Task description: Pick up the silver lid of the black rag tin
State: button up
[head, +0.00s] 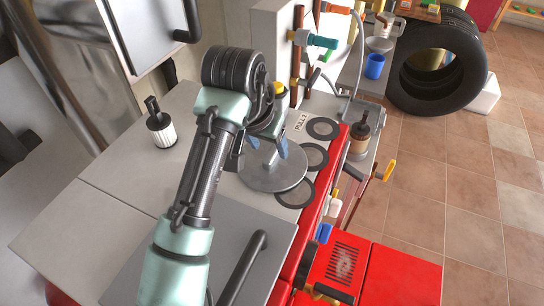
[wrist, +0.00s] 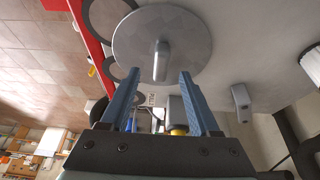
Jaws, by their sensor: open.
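The silver lid (head: 272,172) is a round grey disc near the right edge of the grey top, beside dark rings. In the wrist view the lid (wrist: 185,32) fills the top middle, with an upright handle (wrist: 160,62) at its centre. My gripper (head: 268,146) is open over the lid in the head view. In the wrist view the two blue fingers of my gripper (wrist: 160,76) stand apart, with the handle seen between and just beyond their tips. I cannot tell whether they are level with the handle. No black tin wall shows clearly under the lid.
A white ribbed filter (head: 161,129) with a dark top stands on the grey top, left of my arm. A red burner (head: 338,265) is at the front right. A tyre (head: 440,75) stands behind.

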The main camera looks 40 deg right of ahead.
aim_at(272, 153)
jog(key=x, duration=0.3)
jog(key=shift+w+d+f, duration=0.2)
jog(key=shift+f, duration=0.05)
grip_shut()
